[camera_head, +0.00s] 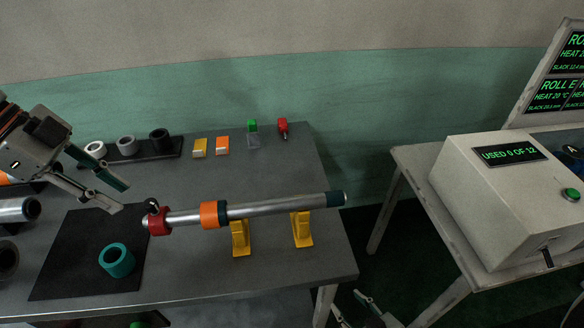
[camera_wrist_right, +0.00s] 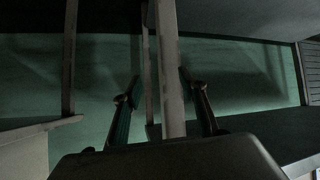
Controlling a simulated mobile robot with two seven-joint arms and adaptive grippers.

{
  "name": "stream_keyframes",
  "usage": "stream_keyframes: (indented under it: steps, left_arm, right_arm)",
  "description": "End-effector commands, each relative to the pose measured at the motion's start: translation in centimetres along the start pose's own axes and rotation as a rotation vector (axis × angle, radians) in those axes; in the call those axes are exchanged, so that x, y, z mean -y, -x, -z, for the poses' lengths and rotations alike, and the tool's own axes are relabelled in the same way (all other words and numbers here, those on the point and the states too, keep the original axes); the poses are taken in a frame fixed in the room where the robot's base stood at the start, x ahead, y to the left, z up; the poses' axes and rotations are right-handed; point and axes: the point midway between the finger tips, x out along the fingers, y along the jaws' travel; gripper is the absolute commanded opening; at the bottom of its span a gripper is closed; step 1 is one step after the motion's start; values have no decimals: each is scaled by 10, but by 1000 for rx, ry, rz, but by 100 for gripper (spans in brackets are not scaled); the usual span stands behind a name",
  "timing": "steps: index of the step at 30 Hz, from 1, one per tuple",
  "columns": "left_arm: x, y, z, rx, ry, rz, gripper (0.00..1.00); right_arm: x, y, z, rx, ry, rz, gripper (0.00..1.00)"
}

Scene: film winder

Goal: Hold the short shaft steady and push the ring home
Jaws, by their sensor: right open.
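A metal shaft (camera_head: 272,210) lies across two yellow stands (camera_head: 240,238). It carries a red collar (camera_head: 157,222) at its left end and an orange ring (camera_head: 209,214) further along; its right tip is dark. A teal ring (camera_head: 117,260) lies on the black mat (camera_head: 65,270). A shorter metal cylinder (camera_head: 14,209) is partly cut off at the left edge; I cannot tell which is the short shaft. My left gripper (camera_head: 122,197) is open and empty, left of the red collar. My right gripper is open and empty in the right wrist view (camera_wrist_right: 159,80), low beside the table.
Dark and light rings (camera_head: 126,145) stand on a black rack at the back. Yellow and orange blocks (camera_head: 222,146), a green-topped item (camera_head: 252,132) and a red-handled item (camera_head: 283,129) are nearby. A second table at right holds a box with a display (camera_head: 470,190).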

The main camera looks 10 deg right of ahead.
Motion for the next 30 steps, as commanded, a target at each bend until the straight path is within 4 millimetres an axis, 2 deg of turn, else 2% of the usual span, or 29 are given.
stream_keyframes:
  steps: [2, 5, 8, 10, 13, 19, 24, 27, 30]
  left_arm:
    - [0, 0, 0, 0, 0, 0, 28]
    - [0, 0, 0, 0, 0, 0, 28]
    - [0, 0, 0, 0, 0, 0, 28]
    - [0, 0, 0, 0, 0, 0, 28]
    - [0, 0, 0, 0, 0, 0, 28]
    - [0, 0, 0, 0, 0, 0, 28]
    - [0, 0, 0, -1, -1, 0, 28]
    - [0, 0, 0, 0, 0, 0, 28]
    - [0, 0, 0, 0, 0, 0, 28]
  right_arm:
    - [-8, 0, 0, 1, 12, -9, 42]
    - [-29, 4, -4, 12, 48, -37, 42]
    - [-68, 10, -8, 25, 113, -86, 42]
    - [-102, 12, 4, 2, 164, -132, 42]
    - [-131, 4, 52, -128, 187, -169, 42]
    - [-152, -2, 159, -432, 203, -149, 42]
    - [-152, 11, 250, -692, 249, -41, 42]
    - [-144, 24, 297, -825, 294, 71, 42]
    - [-131, 40, 334, -919, 350, 206, 42]
